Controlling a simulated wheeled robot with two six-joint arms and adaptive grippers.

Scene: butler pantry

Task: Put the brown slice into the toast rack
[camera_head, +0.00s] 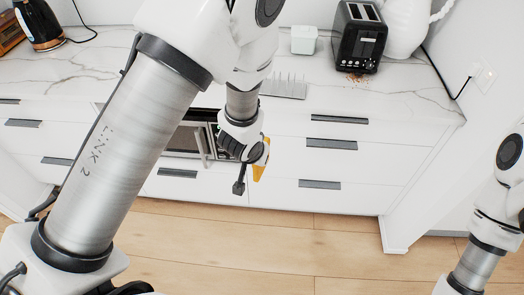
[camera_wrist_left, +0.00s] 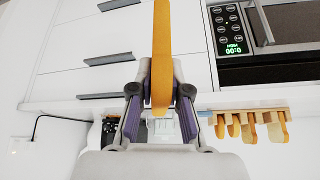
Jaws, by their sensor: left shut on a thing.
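My left gripper (camera_head: 251,172) is shut on a flat orange-brown slice (camera_head: 261,164), in front of the drawer fronts and below the counter edge. In the left wrist view the slice (camera_wrist_left: 161,50) stands edge-on between the two fingers (camera_wrist_left: 161,93) and sticks out well beyond them. My right gripper is outside the view; only part of that arm shows.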

